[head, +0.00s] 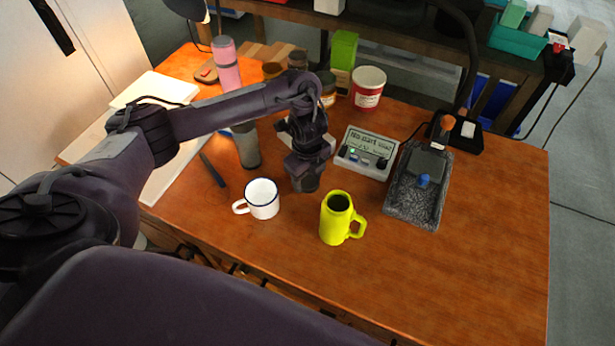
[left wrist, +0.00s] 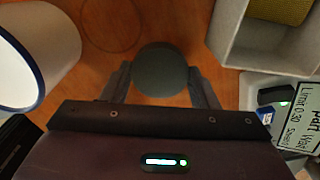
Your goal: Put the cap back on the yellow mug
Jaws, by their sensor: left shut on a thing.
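The yellow mug (head: 336,222) stands upright on the wooden table with its handle to the right. Its top is open and dark inside. My left gripper (head: 306,184) points down over the table, behind and left of the yellow mug and apart from it. In the left wrist view, my left gripper (left wrist: 162,85) is shut on a dark, round, flat-topped piece, which looks like the cap (left wrist: 162,70). In the head view the cap cannot be told apart from the dark gripper. My right gripper is not in view.
A white enamel mug (head: 262,199) stands left of the gripper. A display device (head: 366,152) and a grey tray with a dark block (head: 408,210) lie behind and right. A pink bottle (head: 226,64), red-and-white tub (head: 368,88) and green box (head: 343,50) stand farther back. The front right is clear.

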